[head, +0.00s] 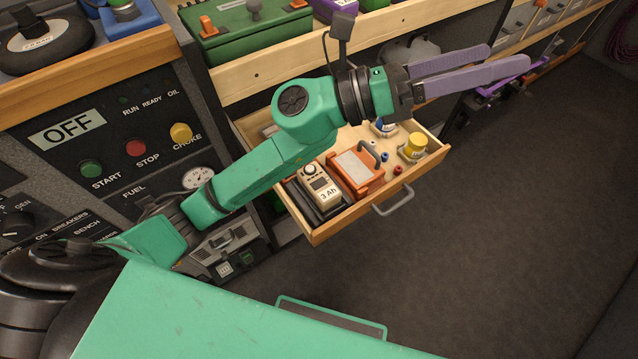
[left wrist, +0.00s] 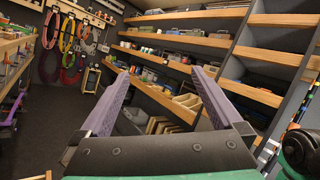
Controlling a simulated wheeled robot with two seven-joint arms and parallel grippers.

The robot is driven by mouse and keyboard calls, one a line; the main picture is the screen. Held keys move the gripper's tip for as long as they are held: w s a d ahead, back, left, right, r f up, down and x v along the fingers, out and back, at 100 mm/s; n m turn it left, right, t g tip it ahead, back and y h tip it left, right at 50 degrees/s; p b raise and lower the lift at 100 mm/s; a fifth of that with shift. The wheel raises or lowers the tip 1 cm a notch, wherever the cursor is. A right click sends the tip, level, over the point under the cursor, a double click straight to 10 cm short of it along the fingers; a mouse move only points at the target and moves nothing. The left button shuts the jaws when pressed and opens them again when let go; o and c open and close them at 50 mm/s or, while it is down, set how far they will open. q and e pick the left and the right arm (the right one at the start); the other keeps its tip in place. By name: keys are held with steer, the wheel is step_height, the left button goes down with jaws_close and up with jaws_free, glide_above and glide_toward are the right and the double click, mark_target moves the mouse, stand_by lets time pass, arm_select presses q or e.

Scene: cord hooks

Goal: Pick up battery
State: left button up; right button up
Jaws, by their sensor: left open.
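A beige battery (head: 322,190) marked "3 Ah" sits in a dark holder at the near left of the open wooden drawer (head: 380,208). My left gripper (head: 507,60) is above and beyond the drawer, its purple fingers pointing right, well apart from the battery. It is open and empty; the left wrist view shows the fingers spread (left wrist: 160,74) with nothing between them. The battery does not show in the left wrist view. My left forearm passes over the drawer's left part and hides some of it. My right gripper is not in view.
An orange box (head: 357,172) with a dark handle stands right of the battery. A yellow-lidded jar (head: 412,147) and small red and blue pieces lie farther right. A control panel (head: 110,140) is at left, shelves above. The floor (head: 500,230) at right is clear.

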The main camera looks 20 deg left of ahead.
arm_select(q)
steer(key=s+d+f+m+g+y, duration=0.4)
steer(key=f+m+g, duration=0.25)
steer(key=m, duration=0.25)
steer(key=m+y, duration=0.7)
steer(key=y, duration=1)
glide_above(319, 181)
step_height(319, 181, down, 16)
steer(key=shift+m, duration=0.3)
step_height(319, 181, down, 14)
steer(key=shift+f+p, duration=0.2)
steer(key=shift+p, duration=0.7)
steer(key=shift+r, duration=0.1)
jaws_close()
